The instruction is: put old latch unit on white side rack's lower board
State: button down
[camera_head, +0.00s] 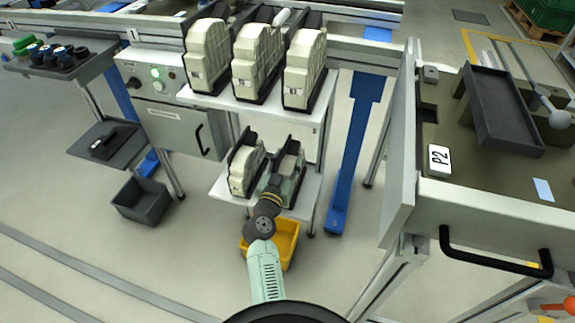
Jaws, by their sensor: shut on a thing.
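The white side rack stands in the middle, with a white upper board (235,103) and a white lower board (310,195). My arm reaches to the lower board. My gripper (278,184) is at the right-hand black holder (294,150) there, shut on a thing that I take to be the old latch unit. My wrist and gripper hide most of it, so I cannot tell whether it rests in the holder. A cream latch unit (245,170) sits in the black holder to the left.
Cream latch units (256,55) stand in black holders on the upper board, close above my gripper. A yellow bin (287,240) is on the floor under the lower board. A blue post (350,150) and a grey workbench (500,205) stand to the right.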

dwell(0.3)
jog(key=c, duration=0.9)
grip_release()
